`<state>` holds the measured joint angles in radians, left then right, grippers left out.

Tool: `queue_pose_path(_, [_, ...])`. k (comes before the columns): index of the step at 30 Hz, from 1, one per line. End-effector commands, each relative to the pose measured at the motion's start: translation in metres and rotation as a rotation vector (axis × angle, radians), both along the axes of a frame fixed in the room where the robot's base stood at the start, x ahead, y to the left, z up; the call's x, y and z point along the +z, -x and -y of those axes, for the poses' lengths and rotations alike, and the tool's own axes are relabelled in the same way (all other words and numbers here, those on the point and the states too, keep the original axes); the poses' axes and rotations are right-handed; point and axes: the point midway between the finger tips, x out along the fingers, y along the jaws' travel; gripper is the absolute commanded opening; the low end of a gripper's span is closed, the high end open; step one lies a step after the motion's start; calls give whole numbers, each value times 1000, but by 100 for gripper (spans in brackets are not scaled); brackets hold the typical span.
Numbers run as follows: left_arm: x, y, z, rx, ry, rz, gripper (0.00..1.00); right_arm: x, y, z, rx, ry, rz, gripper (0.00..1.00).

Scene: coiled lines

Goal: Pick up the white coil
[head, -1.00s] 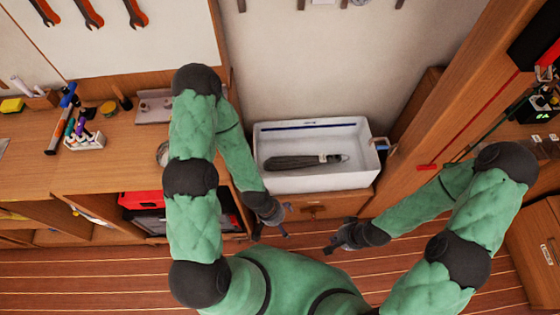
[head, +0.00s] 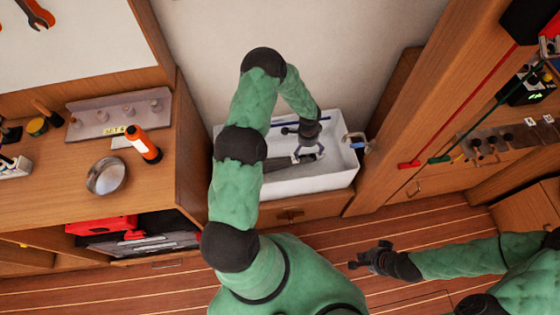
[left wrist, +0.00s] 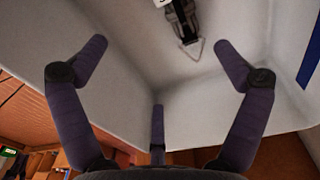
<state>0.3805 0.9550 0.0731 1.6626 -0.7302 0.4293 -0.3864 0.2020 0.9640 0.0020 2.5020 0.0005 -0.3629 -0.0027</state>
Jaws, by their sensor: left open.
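I make out no white coil in any view. My left gripper (head: 308,154) is open and reaches down into a white bin (head: 335,181). In the left wrist view its spread fingers (left wrist: 160,58) hold nothing, and the bin's pale inner walls (left wrist: 120,90) surround them. A dark, long item (head: 278,163) lies in the bin, partly hidden by my left gripper. Its end with a pale triangular loop (left wrist: 190,48) shows beyond the fingertips in the left wrist view. My right gripper (head: 357,264) is over the floor, away from the bin; its opening is too small to judge.
A wooden bench left of the bin holds a round metal dish (head: 106,176), an orange cylinder (head: 145,146) and a grey rack (head: 118,115). A wooden post (head: 425,120) stands right of the bin. A rack with several hooks (head: 505,140) is further right. The floor in front is clear.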

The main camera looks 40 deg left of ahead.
Motion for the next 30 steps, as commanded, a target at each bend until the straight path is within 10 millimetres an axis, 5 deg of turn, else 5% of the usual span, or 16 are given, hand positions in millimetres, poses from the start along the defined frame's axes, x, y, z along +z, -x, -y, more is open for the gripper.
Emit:
queue_pose_path(3, [-19, -4, -12, -19, -25, -2, 98, -21, 2, 0, 0, -1, -3, 0])
queue_pose_path(9, [-29, -9, -22, -36, -46, -3, 98, -31, 1, 0, 0, 0, -2, 0])
queue_pose_path(30, [-96, -8, -18, -37, -46, -4, 98, -59, 1, 0, 0, 0, -2, 0])
